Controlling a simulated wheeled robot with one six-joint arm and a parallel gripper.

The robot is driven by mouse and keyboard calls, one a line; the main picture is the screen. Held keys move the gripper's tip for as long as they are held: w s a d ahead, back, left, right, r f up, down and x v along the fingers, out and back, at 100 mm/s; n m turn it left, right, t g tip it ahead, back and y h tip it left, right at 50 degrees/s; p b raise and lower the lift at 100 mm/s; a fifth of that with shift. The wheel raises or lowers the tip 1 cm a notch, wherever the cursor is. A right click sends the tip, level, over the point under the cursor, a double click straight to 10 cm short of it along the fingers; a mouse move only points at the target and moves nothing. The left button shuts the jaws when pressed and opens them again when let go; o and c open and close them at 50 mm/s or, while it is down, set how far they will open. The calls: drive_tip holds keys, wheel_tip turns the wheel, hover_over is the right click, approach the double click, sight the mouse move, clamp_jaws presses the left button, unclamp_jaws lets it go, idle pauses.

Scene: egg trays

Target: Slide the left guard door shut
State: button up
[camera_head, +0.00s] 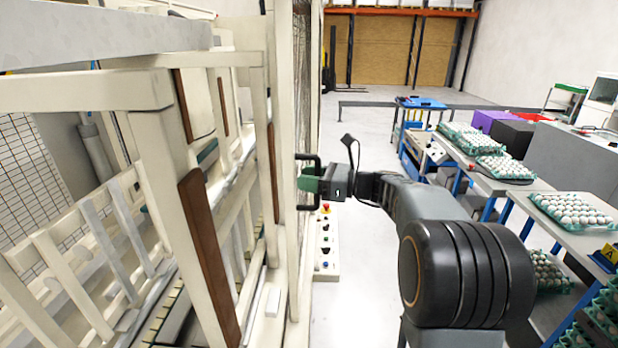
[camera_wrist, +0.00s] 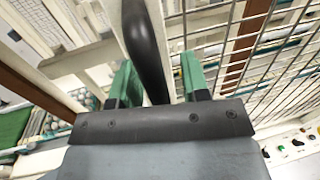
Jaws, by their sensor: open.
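The guard door (camera_head: 284,110), a cream frame with wire mesh, stands nearly edge-on left of centre in the head view. Its black bar handle (camera_head: 309,157) sticks out to the right; it also shows in the wrist view (camera_wrist: 146,45). My gripper (camera_head: 308,184) is at this handle, with green fingers. In the wrist view my gripper (camera_wrist: 157,72) is open, with one finger on each side of the black handle. I cannot tell whether either finger touches it. How far the door stands open is hard to tell from this angle.
A control panel with buttons (camera_head: 327,245) sits below and behind my gripper. The cream machine frame (camera_head: 150,150) fills the left side. Tables with egg trays (camera_head: 573,210) line the right. Clear floor (camera_head: 375,270) lies between.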

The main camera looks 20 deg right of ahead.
clamp_jaws()
idle(0.3)
idle(0.3)
